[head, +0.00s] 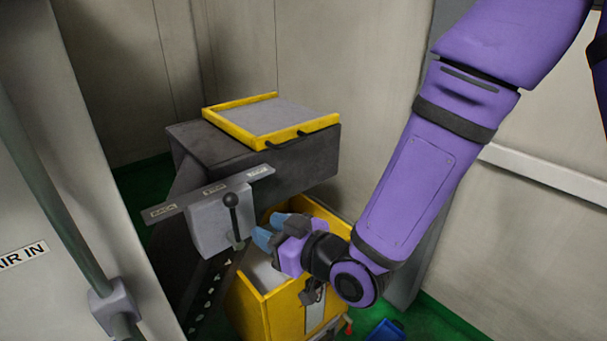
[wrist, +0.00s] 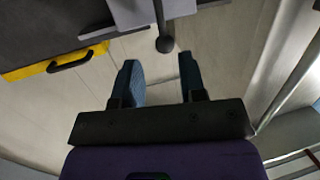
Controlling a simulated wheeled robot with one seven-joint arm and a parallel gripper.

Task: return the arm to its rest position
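My purple arm (head: 420,180) reaches down from the upper right in the head view. My gripper (head: 266,229) has blue fingers and is near the lever box, above the yellow bin. In the wrist view my gripper (wrist: 160,78) has its two fingers apart, with nothing between them.
A dark machine head (head: 290,170) carries a yellow-rimmed tray (head: 325,122) on top. The yellow bin (head: 283,315) stands below my gripper. A grey cabinet with a pipe (head: 50,195) is at left. A blue object (head: 386,330) lies on the green floor. Pale walls close the back and right.

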